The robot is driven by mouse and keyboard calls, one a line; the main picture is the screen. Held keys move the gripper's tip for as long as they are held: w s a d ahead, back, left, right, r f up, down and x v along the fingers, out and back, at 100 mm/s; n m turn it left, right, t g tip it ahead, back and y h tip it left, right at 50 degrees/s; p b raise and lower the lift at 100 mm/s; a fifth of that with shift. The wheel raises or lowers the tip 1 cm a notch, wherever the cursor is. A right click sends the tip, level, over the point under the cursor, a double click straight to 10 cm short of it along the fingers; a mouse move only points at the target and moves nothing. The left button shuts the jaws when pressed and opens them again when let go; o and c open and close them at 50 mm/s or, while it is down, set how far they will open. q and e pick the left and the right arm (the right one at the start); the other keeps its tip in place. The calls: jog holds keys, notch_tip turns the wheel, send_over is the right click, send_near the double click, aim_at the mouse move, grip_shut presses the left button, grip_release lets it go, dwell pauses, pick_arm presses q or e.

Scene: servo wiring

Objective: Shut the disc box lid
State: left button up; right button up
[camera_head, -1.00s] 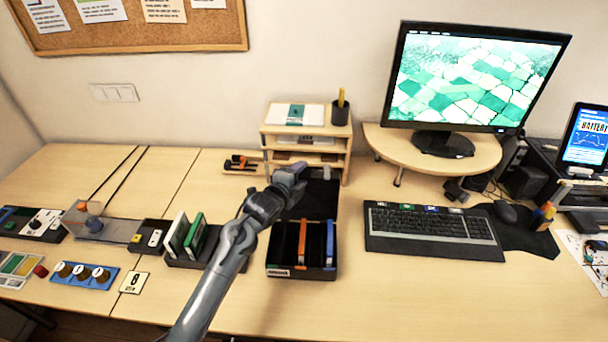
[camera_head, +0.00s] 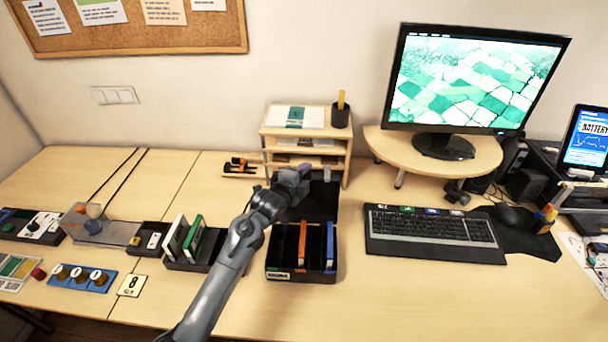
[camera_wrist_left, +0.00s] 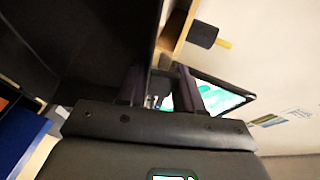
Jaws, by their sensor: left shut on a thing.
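The black disc box (camera_head: 287,273) stands on the desk at the middle of the head view. It holds an orange case (camera_head: 302,243) and a blue case (camera_head: 330,246), both upright. Its black lid (camera_head: 324,202) stands raised at the back of the box, so the box is open. My left gripper (camera_head: 302,178) is at the upper left part of the lid, shut on it. My gripper hides part of the lid. My right gripper is out of view.
A rack (camera_head: 188,262) with white and green cases stands just left of the box. A wooden shelf unit (camera_head: 336,161) is close behind the lid. The keyboard (camera_head: 432,228) lies to the right. The desk in front of the box is clear.

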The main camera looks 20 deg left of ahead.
pick_arm(q)
jog(key=shift+r, duration=0.1)
grip_shut()
jog(key=shift+s, duration=0.1)
jog(key=shift+s+d+r+t, duration=0.1)
jog(key=shift+s+d+t, duration=0.05)
jog(key=shift+s+t, duration=0.45)
jog(key=s+d+m+t+p, duration=0.1)
jog(key=s+t+p, duration=0.1)
jog(key=s, duration=0.6)
jog(key=shift+s+d+f+m+t+h, duration=0.2)
jog(key=shift+s+d+m+t+h, duration=0.1)
jog(key=shift+s+d+t+h, duration=0.1)
jog(key=shift+f, duration=0.15)
